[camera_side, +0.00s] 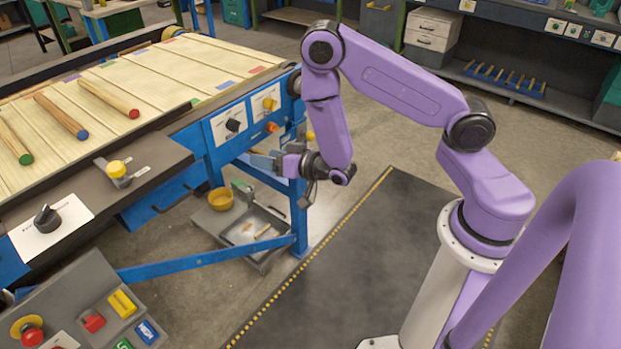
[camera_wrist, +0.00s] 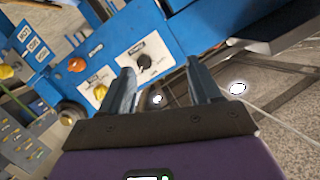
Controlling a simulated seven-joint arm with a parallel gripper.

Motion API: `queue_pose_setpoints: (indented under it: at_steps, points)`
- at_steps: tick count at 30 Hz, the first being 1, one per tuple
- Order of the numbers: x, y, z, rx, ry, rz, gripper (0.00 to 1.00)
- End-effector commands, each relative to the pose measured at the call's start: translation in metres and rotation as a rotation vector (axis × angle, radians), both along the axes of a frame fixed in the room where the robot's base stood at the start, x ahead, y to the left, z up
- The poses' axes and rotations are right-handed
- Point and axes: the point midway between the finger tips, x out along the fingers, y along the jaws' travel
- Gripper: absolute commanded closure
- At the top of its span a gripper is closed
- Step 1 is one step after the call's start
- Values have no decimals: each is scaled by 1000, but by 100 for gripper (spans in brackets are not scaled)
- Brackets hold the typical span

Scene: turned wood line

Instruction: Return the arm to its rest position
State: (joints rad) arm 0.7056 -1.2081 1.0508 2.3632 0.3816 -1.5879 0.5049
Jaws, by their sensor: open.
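My purple arm reaches left from its white base. My gripper (camera_side: 262,161) hangs in front of the blue machine frame (camera_side: 190,170), near the panel with knobs, in the side view. In the wrist view my gripper (camera_wrist: 158,90) has its two grey fingers spread apart with nothing between them. Beyond the fingers is the blue panel with a black knob (camera_wrist: 144,61) and a yellow knob (camera_wrist: 100,91). I cannot tell the exact gap between my gripper and the panel.
Wooden rods with coloured ends (camera_side: 108,99) lie on the slatted conveyor. A button console (camera_side: 85,310) stands at lower left. The dark floor mat (camera_side: 320,270) is clear.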

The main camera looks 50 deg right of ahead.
Motion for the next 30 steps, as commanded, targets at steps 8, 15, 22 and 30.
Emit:
queue_pose_setpoints:
  at_steps: [8, 15, 22, 30]
  points:
    - [-27, 69, 18, -64, 267, 219, 37]
    - [-83, 109, 40, -190, 477, 447, 37]
    - [-153, 121, 65, -366, 647, 677, 37]
    - [-239, 95, 100, -633, 803, 932, 37]
